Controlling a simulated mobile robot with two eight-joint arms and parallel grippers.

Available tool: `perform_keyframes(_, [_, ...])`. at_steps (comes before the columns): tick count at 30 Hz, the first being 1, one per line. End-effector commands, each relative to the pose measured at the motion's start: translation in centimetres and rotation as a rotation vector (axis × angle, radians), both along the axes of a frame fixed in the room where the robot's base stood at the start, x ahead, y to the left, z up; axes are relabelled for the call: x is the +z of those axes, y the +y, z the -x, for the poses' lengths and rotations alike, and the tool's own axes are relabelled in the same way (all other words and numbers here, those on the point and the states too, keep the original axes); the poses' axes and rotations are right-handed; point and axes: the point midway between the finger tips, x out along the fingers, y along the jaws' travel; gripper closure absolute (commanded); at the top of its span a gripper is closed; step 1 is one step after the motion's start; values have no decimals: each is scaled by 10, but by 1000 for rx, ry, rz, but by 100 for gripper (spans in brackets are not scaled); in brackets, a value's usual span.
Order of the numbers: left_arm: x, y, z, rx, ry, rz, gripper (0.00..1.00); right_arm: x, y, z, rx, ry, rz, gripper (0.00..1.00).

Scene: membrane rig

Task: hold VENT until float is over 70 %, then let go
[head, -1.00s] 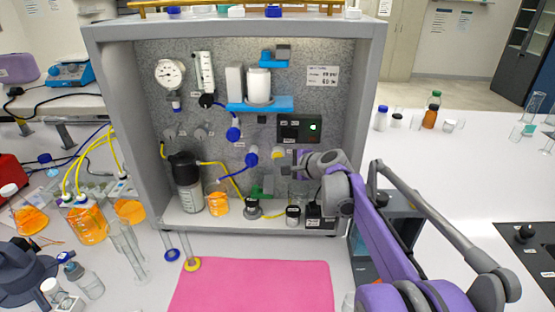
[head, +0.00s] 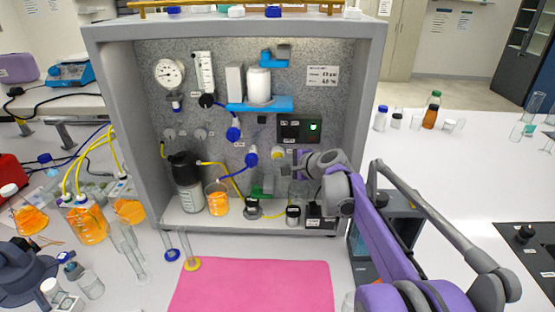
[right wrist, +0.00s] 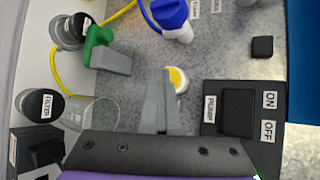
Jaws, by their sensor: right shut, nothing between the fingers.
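A round yellow-and-white button (head: 278,153) sits on the grey back panel of the rig, below the black pump switch box (head: 299,128). I take it for VENT, but no label on it is readable. It also shows in the right wrist view (right wrist: 181,82), just right of my fingertips. My right gripper (head: 299,165) is shut and empty, close to the panel at this button; its fingertips (right wrist: 165,75) overlap the button's edge. I cannot tell whether they press it. The clear float tube (head: 205,72) stands upper left; its float level is too small to read. My left gripper is not in view.
A gauge (head: 169,73), a blue shelf with a white cylinder (head: 258,86) and blue valves (head: 234,134) are left of my gripper. A green valve (right wrist: 100,48) and filter bottles stand below. Glassware with orange liquid (head: 86,225) crowds the left; the pink mat (head: 252,287) is clear.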

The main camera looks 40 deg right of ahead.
Motion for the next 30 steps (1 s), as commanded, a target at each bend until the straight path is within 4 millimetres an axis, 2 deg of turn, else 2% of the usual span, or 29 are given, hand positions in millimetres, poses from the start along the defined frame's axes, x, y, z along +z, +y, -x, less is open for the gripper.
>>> perform_keyframes(30, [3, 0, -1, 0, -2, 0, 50, 0, 17, 20, 0, 0, 0, 100])
